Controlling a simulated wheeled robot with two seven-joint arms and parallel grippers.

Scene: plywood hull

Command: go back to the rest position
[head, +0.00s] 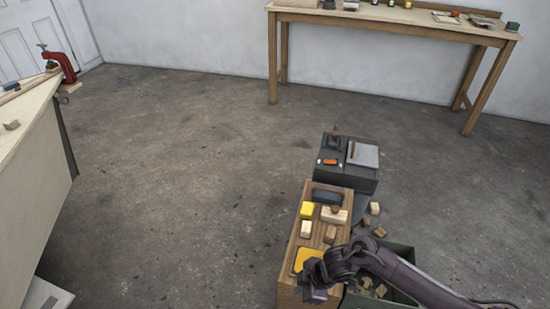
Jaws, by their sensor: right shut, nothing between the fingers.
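My right arm comes in from the lower right. Its gripper (315,290) is shut and empty, over the near end of a small wooden stand (288,262). A yellow flat piece (303,257) lies on the stand beside it, partly hidden by the arm. A yellow block (307,210), several pale wooden blocks and a dark block (327,197) also sit on the stand. I cannot tell whether the gripper touches anything. My left gripper is not in view.
A dark case (345,180) stands behind the wooden stand. A green bin (402,255) with wood pieces is under my right arm, with loose blocks (374,208) on the floor nearby. A bench (45,150) with a red clamp stands left, a long table (400,25) at the back. The middle floor is clear.

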